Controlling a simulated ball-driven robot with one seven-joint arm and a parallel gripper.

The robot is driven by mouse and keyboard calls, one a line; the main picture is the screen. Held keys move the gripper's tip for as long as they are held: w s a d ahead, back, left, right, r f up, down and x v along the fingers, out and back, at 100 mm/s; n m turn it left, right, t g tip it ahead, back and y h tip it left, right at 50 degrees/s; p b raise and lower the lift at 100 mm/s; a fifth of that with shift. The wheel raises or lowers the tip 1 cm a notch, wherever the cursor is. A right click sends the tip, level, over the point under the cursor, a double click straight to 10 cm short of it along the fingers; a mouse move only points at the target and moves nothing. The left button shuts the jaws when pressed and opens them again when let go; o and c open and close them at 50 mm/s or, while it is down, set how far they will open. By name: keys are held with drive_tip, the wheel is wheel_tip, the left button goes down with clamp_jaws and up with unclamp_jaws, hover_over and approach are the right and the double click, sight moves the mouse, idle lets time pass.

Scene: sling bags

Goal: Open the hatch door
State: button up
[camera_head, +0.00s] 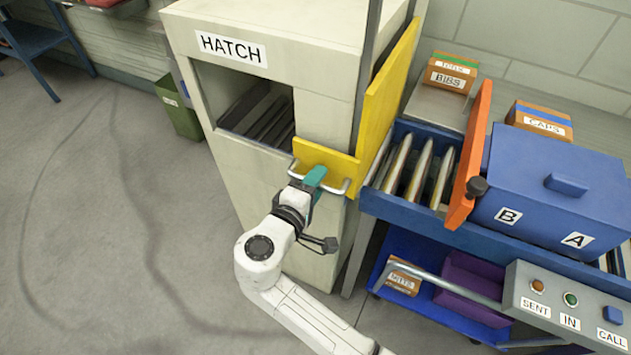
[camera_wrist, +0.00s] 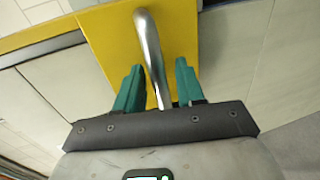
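The grey cabinet marked HATCH (camera_head: 231,49) stands at the top middle of the head view. Its square opening (camera_head: 245,100) shows dark rollers inside. A yellow door panel (camera_head: 336,160) is at the lower right of this opening and carries a metal bar handle (camera_head: 346,187). My gripper (camera_head: 314,177) is at this handle, with a teal finger showing. In the wrist view the handle (camera_wrist: 148,40) runs between the two teal fingers of my gripper (camera_wrist: 159,66), with a visible gap on the right side. The yellow panel (camera_wrist: 100,50) lies behind. The fingers are apart.
A tall yellow panel (camera_head: 388,95) stands at the cabinet's right side. Beyond it are a roller conveyor (camera_head: 418,168), an orange flap (camera_head: 472,150) and a blue box (camera_head: 560,185). A control panel (camera_head: 567,305) is at lower right. The floor on the left (camera_head: 90,220) is clear.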

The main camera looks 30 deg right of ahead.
clamp_jaws()
idle(0.4)
